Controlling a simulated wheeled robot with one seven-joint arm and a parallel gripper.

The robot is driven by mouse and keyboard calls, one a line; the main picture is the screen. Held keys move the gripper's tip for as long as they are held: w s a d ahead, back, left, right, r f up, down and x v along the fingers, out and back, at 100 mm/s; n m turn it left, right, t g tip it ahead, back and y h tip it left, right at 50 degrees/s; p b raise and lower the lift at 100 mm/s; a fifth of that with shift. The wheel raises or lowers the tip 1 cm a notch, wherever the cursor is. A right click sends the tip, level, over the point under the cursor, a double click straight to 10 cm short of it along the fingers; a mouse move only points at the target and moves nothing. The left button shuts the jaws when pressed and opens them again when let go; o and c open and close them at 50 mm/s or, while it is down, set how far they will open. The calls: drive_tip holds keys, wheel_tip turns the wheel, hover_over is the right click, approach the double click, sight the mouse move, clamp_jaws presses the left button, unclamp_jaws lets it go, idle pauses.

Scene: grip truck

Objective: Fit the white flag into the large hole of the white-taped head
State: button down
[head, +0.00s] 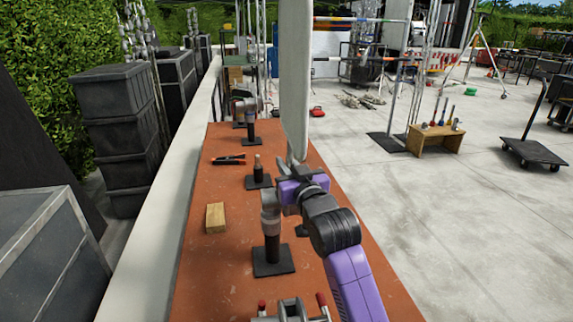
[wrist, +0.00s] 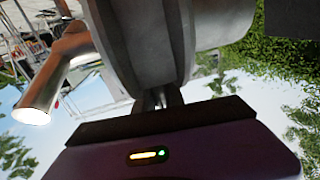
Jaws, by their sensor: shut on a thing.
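The white flag (head: 296,75) is a tall, pale panel standing nearly upright above my gripper (head: 291,168) in the head view. My gripper is shut at the flag's lower end; its exact hold is hard to see. Just left of my gripper, a grey grip head (head: 270,205) tops a black post on a square base. Its tape colour and holes cannot be made out. In the wrist view, a large grey rounded part (wrist: 140,45) fills the space beyond my fingertips (wrist: 160,98). I cannot tell whether the flag touches the head.
On the orange table (head: 215,275) are a wooden block (head: 215,217), a short post on a base (head: 258,172), red-handled pliers (head: 229,159) and another head on a stand (head: 246,107). A clamp-like tool (head: 290,310) lies at the near edge. A pale wall borders the left.

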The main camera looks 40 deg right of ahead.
drive_tip(key=shift+f, duration=0.25)
drive_tip(key=c, duration=1.3)
unclamp_jaws()
drive_tip(key=shift+c, duration=0.2)
drive_tip(key=shift+f, duration=0.1)
drive_tip(key=b+v, duration=0.1)
drive_tip(key=v, duration=0.6)
drive_tip(key=shift+s+a, duration=0.15)
drive_tip(key=shift+s, duration=0.15)
drive_tip(key=shift+s, duration=0.15)
